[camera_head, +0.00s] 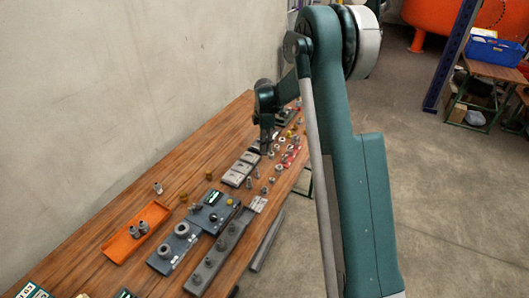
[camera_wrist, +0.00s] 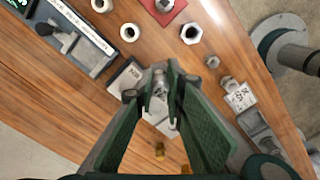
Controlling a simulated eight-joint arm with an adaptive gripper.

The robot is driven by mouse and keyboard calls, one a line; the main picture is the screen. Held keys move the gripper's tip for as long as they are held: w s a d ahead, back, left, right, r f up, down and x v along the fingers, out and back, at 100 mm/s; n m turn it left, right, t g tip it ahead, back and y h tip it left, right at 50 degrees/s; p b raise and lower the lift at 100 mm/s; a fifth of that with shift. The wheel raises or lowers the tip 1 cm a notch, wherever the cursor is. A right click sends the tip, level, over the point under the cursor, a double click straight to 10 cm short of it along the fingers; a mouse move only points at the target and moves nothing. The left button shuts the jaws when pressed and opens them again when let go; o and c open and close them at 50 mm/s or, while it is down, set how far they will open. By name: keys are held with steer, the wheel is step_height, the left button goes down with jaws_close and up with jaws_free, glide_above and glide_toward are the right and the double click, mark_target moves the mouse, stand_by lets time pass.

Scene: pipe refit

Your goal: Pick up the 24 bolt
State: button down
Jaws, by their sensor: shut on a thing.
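My gripper (camera_head: 267,146) is over the far part of the wooden bench in the head view. In the wrist view, my gripper (camera_wrist: 160,76) is shut on a small grey metal bolt (camera_wrist: 159,84) between the fingertips. Its head shows, and the rest is partly hidden by the fingers. I cannot read a size on it, so I cannot tell whether it is the 24 bolt. Pale grey blocks lie behind and below it.
Several nuts (camera_wrist: 191,33) lie at the top of the wrist view, one on a red pad (camera_wrist: 155,14). In the head view, an orange tray (camera_head: 122,250) and a panel with a display (camera_head: 203,218) stand nearer. A wall (camera_head: 120,90) runs along the bench.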

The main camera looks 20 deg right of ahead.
steer(key=shift+r, duration=0.6)
